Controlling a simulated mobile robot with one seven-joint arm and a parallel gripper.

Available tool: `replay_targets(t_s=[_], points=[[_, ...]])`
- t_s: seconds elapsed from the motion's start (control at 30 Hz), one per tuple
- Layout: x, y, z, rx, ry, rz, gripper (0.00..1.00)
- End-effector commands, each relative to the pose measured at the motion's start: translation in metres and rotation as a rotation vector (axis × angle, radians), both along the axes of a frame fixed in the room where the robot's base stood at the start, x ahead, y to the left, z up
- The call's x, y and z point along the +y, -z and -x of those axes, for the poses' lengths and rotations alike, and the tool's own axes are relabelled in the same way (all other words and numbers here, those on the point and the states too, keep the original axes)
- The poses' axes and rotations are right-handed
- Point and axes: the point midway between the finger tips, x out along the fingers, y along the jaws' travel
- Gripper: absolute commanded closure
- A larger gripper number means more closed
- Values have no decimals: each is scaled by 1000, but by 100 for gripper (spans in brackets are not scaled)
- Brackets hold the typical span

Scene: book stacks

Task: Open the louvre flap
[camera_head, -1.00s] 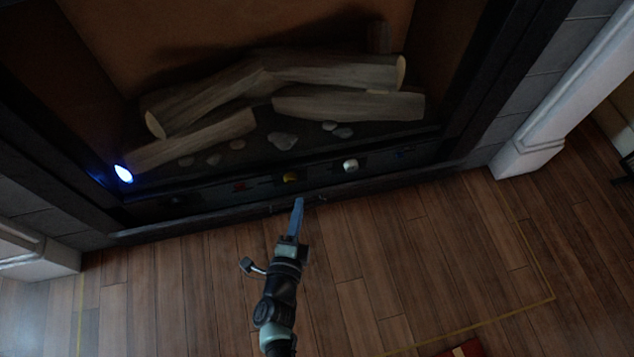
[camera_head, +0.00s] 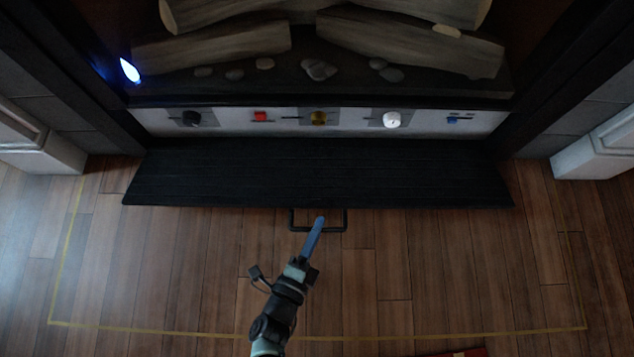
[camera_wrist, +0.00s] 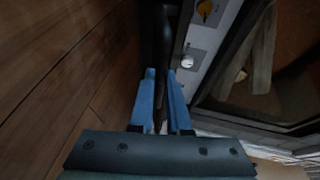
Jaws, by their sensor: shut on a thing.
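The louvre flap (camera_head: 240,175) is a long black slatted panel below the fireplace. In the head view it is swung down and out over the floor, baring a pale control panel (camera_head: 285,122) behind it. A dark loop handle (camera_head: 291,219) sticks out from the middle of its front edge. My gripper (camera_head: 319,222) has its blue fingers at the handle's bar and is shut on the handle. In the wrist view my gripper's fingertips (camera_wrist: 160,74) flank a dark strip, with the flap edge-on (camera_wrist: 162,30); the grip itself is partly hidden.
The control panel carries a black knob (camera_head: 191,118), a red switch (camera_head: 260,116), a brass knob (camera_head: 318,117), a white knob (camera_head: 391,119) and a blue switch (camera_head: 452,120). Logs (camera_head: 410,45) lie above. White pillars flank the hearth.

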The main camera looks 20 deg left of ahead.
Motion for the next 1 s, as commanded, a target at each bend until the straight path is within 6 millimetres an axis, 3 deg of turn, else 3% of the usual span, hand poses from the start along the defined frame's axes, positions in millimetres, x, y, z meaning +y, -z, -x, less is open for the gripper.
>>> replay_targets(t_s=[0.2,0.67,0.7,0.83,1.0], points=[[2,13,3,1,-7,-4,100],[3,14,5,2,-9,-2,100],[3,15,5,2,-9,-2,82],[2,14,4,2,-7,-1,58],[1,14,4,0,-4,-1,55]])
